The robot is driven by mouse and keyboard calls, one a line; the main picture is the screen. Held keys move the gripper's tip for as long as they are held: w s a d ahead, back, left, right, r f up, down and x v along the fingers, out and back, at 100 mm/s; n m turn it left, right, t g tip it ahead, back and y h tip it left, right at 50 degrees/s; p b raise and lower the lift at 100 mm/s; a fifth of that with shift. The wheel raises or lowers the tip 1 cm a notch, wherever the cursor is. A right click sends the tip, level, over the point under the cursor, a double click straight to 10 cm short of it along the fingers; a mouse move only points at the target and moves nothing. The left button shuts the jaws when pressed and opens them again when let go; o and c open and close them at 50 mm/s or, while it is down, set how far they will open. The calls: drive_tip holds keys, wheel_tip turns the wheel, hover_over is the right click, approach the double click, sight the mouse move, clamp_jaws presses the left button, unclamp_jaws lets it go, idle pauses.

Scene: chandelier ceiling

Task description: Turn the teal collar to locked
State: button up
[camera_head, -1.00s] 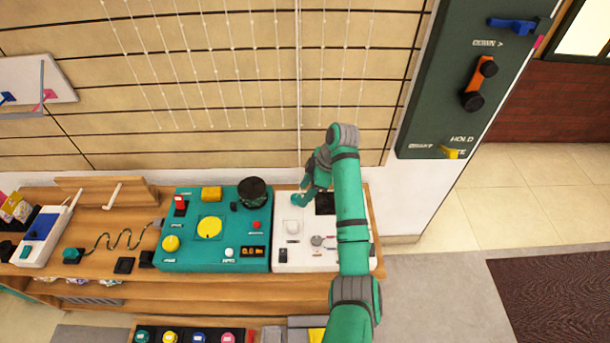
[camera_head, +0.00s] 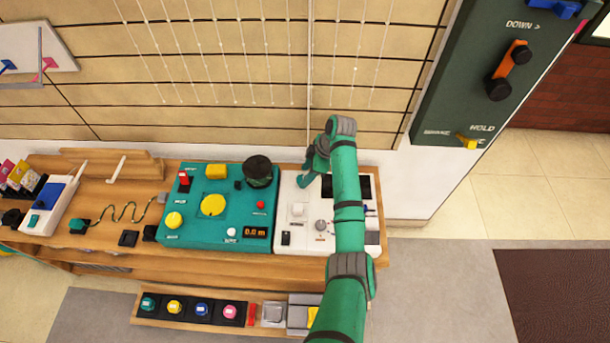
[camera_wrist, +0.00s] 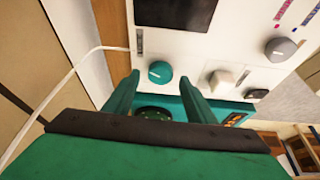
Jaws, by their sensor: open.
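A round teal knob or collar (camera_wrist: 160,72) with a pale mark on top sits on the white panel (camera_wrist: 215,52) in the wrist view. I cannot tell whether it turns or reads locked. My gripper (camera_wrist: 157,82) is open, with one teal finger on each side of the teal piece in the picture. A gap shows between it and both fingers, and nothing is held. In the head view my gripper (camera_head: 308,180) hangs over the upper left of the white panel (camera_head: 300,240), and my arm covers much of that panel.
Beside the teal collar are a white knob (camera_wrist: 221,82), a grey knob (camera_wrist: 280,49) and a dark screen (camera_wrist: 175,12). A teal console (camera_head: 200,232) with a tall black cylinder (camera_head: 258,170) adjoins the white panel on the left. A wall with hanging strings stands behind.

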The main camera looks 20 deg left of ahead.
drive_tip(key=shift+s+a+f, duration=0.1)
drive_tip(key=shift+a+f, duration=0.15)
drive_tip(key=shift+f, duration=0.45)
drive_tip(key=shift+c, duration=0.5)
drive_tip(key=c, duration=0.9)
drive_tip(key=shift+c, duration=0.2)
drive_tip(key=m+t, duration=0.1)
drive_tip(key=m, duration=0.1)
drive_tip(key=shift+s+d+m, duration=0.1)
drive_tip(key=shift+m, duration=0.3)
drive_tip(key=m+t, duration=0.1)
drive_tip(key=m, duration=0.2)
drive_tip(key=shift+s+m, duration=0.15)
drive_tip(key=shift+m, duration=0.15)
drive_tip(key=m+t, duration=0.1)
drive_tip(key=m, duration=0.2)
drive_tip(key=m+t+h, duration=0.1)
drive_tip(key=m, duration=0.2)
drive_tip(key=shift+s, duration=0.15)
drive_tip(key=shift+m+t+h, duration=0.3)
